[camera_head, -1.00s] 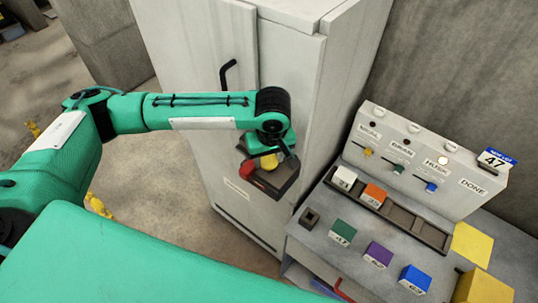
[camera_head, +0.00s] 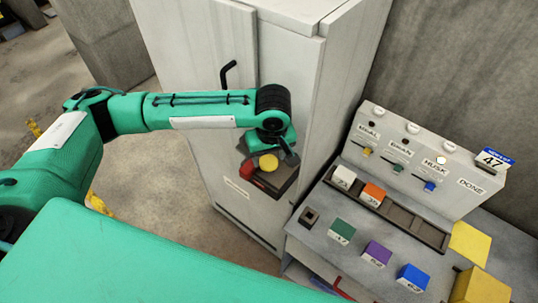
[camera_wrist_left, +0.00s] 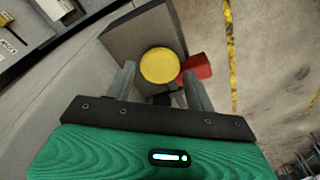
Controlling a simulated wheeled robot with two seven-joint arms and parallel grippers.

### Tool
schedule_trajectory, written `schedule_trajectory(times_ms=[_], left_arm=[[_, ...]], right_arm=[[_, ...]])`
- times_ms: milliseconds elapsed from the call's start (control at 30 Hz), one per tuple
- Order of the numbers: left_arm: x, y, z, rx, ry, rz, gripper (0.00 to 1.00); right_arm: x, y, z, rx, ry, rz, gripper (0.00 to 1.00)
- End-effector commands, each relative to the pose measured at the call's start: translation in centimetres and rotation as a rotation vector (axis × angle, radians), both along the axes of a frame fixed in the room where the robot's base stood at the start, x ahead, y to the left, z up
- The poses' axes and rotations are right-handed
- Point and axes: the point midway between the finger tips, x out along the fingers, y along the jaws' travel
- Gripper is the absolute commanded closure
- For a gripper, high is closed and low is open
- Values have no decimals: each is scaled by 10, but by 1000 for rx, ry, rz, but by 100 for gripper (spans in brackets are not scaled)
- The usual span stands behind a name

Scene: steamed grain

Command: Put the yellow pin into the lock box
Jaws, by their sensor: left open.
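The yellow pin (camera_head: 268,162) shows as a round yellow head at the dark lock box (camera_head: 283,177) on the front of the pale cabinet. In the left wrist view, the pin's head (camera_wrist_left: 159,66) lies in front of the box's dark plate (camera_wrist_left: 140,38). My left gripper (camera_head: 273,156) is at the box. Its fingers (camera_wrist_left: 158,84) stand apart on either side of the pin, with gaps visible. The pin's shaft is hidden, so I cannot tell how deep it sits. A red part (camera_wrist_left: 195,69) sticks out beside the pin. My right gripper is not in view.
The pale cabinet (camera_head: 195,60) has a black handle (camera_head: 228,73). To the right, a grey bench (camera_head: 345,255) carries green (camera_head: 342,231), purple (camera_head: 376,254) and blue (camera_head: 414,278) blocks, a dark tray (camera_head: 432,238) and a labelled panel (camera_head: 425,150). Open floor lies left of the cabinet.

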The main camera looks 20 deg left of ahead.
Motion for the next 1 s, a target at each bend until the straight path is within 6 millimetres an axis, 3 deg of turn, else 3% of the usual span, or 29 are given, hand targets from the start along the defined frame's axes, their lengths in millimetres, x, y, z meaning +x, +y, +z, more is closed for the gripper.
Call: schedule_trajectory(times_ms=[100,1000], left_arm=[[-1,-1,12,-2,0,-1,45],[-8,-6,81,-2,-1,0,45]], right_arm=[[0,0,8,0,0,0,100],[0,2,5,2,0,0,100]])
